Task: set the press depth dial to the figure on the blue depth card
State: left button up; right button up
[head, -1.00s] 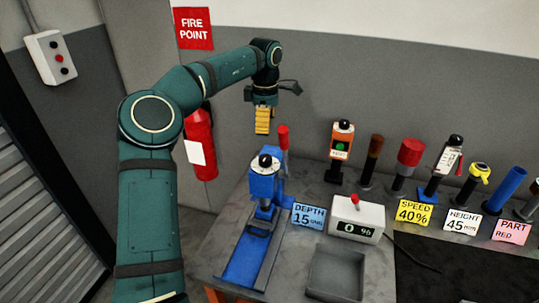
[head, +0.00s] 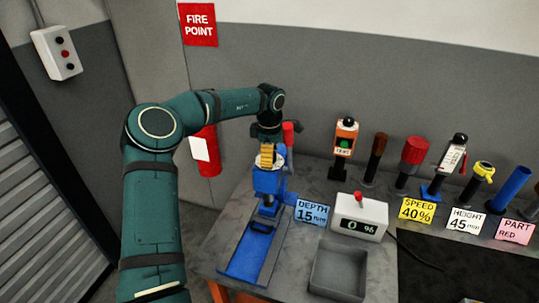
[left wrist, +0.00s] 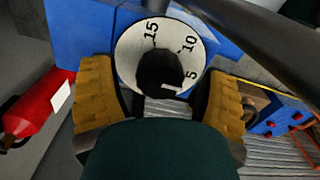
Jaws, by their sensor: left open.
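The blue press (head: 268,183) stands at the table's left end. Its dial (left wrist: 128,58) has a white face marked 5, 10 and 15, with a black knob (left wrist: 160,68) in the middle. A white mark on the knob shows at its lower right, a little below the 5. The blue depth card (head: 312,212) reads DEPTH 15, with small units. My left gripper (head: 267,160) is over the press top. In the left wrist view its yellow fingers (left wrist: 165,98) are apart on both sides of the knob, and I see no clear grip on it. My right gripper is not in view.
A box with a display and red lever (head: 361,216) stands right of the card, behind a grey tray (head: 338,272). Speed (head: 416,210), height (head: 465,221) and part (head: 514,231) cards and several tools line the back. A red extinguisher (head: 208,150) is at left.

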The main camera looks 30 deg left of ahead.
pick_arm(q)
jog(key=c, duration=1.2)
jog(key=shift+n, duration=0.3)
jog(key=n, duration=1.1)
jog(key=shift+n, duration=0.3)
jog(key=shift+c, duration=0.2)
jog(key=n, duration=1.1)
jog(key=shift+d+f, duration=0.1)
jog(key=shift+n, duration=0.4)
